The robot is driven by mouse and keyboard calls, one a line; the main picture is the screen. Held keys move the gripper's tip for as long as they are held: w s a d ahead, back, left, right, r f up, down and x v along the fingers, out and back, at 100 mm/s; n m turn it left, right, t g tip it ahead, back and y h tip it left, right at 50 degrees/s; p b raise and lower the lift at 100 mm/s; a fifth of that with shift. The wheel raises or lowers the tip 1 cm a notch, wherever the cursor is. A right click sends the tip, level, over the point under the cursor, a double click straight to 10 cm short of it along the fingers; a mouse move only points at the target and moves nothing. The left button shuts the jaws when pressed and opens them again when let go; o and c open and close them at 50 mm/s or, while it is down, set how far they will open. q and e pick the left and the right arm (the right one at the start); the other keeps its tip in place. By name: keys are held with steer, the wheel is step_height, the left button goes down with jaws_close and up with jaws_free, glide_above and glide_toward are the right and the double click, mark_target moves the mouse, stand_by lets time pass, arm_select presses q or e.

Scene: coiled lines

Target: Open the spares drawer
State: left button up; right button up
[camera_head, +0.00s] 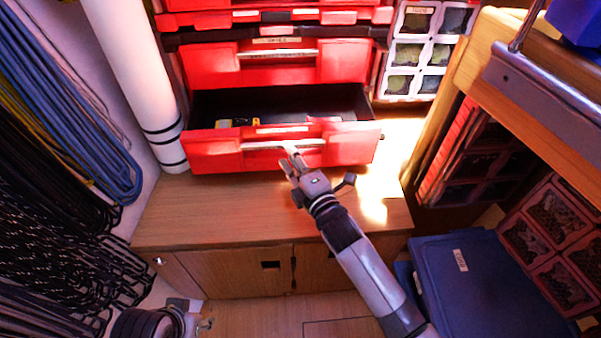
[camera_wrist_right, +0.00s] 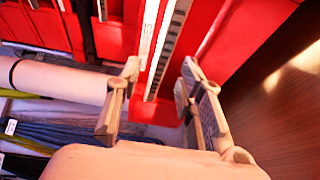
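A red drawer (camera_head: 350,148), the lowest of a red drawer stack, stands pulled out above the wooden cabinet top, its dark inside showing. Its label is too small to read, so I cannot tell by name whether it is the spares drawer. A pale bar handle (camera_head: 255,146) runs across its front. My right gripper (camera_head: 293,160) is at the middle of this handle. In the right wrist view its two fingers (camera_wrist_right: 158,85) are spread apart, with the pale handle bar (camera_wrist_right: 152,45) running between and beyond them; I see no clear grip.
Small items, one yellow (camera_head: 240,122), lie in the drawer. Another red drawer (camera_head: 205,65) above is shut. A white pole (camera_head: 125,65) stands at left beside hanging coiled lines (camera_head: 90,110). A blue box (camera_head: 490,285) and wooden shelving (camera_head: 485,60) stand at right. The cabinet top (camera_head: 215,205) is clear.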

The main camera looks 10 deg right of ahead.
steer(key=v, duration=0.8)
steer(key=shift+s, duration=0.2)
